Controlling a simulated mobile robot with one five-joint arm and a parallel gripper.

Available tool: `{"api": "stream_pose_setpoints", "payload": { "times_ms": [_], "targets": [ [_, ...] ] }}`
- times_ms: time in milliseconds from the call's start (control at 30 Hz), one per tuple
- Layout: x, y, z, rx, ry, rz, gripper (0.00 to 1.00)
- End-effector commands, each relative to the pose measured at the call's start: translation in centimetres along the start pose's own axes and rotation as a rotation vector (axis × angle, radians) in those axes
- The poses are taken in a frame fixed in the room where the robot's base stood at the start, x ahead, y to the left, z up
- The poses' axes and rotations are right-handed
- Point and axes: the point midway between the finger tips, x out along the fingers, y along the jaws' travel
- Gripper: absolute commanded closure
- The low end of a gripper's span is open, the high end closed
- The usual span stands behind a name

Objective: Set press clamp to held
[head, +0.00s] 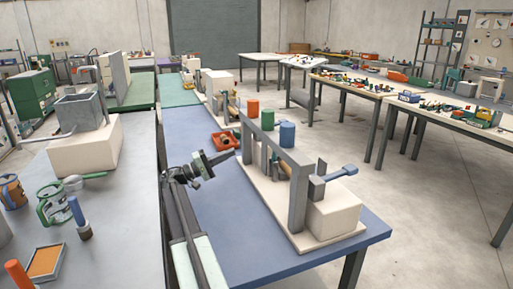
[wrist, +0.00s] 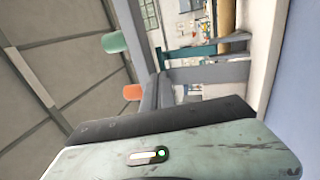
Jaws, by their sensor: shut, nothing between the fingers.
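A press-like fixture stands on a cream base on the blue bench in the head view. I take this lever to be the press clamp, but cannot be sure. My gripper (head: 230,155) is shut and empty, left of the frame and apart from the lever. The wrist view is tilted and shows part of a grey frame (wrist: 150,92) beyond my gripper's body; the lever cannot be made out there.
An orange-red tray (head: 224,141) lies beyond my gripper. A grey bench (head: 120,235) with mugs and tools is at left. The blue bench's front (head: 250,250) is clear.

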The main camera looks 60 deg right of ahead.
Motion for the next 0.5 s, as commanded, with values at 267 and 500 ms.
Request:
{"api": "stream_pose_setpoints", "payload": {
  "times_ms": [267,500],
  "targets": [
    [0.3,0.2,0.0,0.0,0.0,-0.001,1.0],
    [4.1,0.5,0.0,-0.001,-0.001,-0.002,1.0]
  ]
}}
